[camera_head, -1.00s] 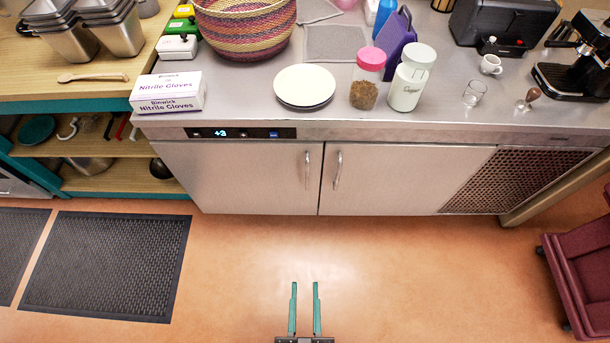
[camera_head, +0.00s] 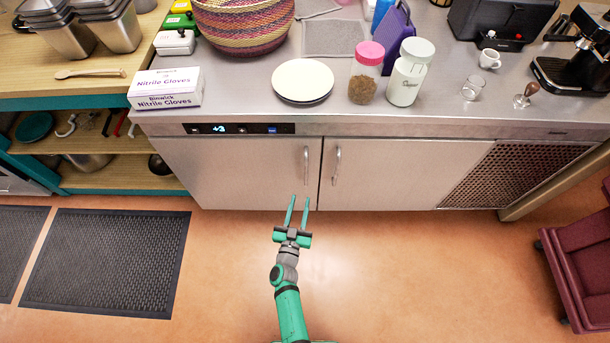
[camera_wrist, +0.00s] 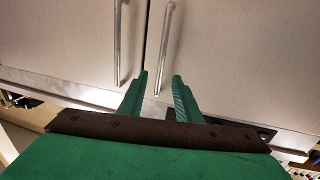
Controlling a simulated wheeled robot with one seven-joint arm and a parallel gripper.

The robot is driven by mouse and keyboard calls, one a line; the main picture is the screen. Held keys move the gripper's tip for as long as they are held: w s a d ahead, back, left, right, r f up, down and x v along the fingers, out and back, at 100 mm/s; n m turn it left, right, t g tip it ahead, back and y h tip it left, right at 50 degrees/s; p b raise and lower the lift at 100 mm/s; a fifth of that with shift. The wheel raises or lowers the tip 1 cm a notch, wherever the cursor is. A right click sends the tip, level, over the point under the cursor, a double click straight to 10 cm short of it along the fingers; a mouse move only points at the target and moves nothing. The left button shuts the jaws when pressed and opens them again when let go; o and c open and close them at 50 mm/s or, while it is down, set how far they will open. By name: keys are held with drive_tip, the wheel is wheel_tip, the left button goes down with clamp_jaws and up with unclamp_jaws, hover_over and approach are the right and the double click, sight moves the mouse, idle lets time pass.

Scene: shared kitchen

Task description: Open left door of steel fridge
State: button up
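The steel fridge is an undercounter unit with two doors, both shut. Its left door (camera_head: 235,175) has a vertical bar handle (camera_head: 306,165) near the middle seam, and the right door (camera_head: 405,176) has one (camera_head: 336,166) just across the seam. My gripper (camera_head: 298,200) is open and empty, its green fingers pointing at the lower part of the left door, just below its handle. In the wrist view the fingers (camera_wrist: 158,82) are spread apart near the seam. Neither is gripped.
The steel counter above holds a white plate (camera_head: 302,80), jars and a glove box (camera_head: 167,89). A vent grille (camera_head: 520,176) is right of the doors. Dark mats (camera_head: 105,260) lie left, a maroon chair (camera_head: 580,255) stands right. The floor before the doors is clear.

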sight(306, 173)
drive_tip(key=w, duration=0.4)
drive_tip(key=w+d, duration=0.1)
drive_tip(key=w, duration=0.3)
drive_tip(key=w+d, duration=0.1)
drive_tip(key=w, duration=0.3)
drive_tip(key=shift+w+f, duration=0.1)
drive_tip(key=shift+f, duration=0.1)
drive_tip(key=shift+a, duration=0.1)
clamp_jaws()
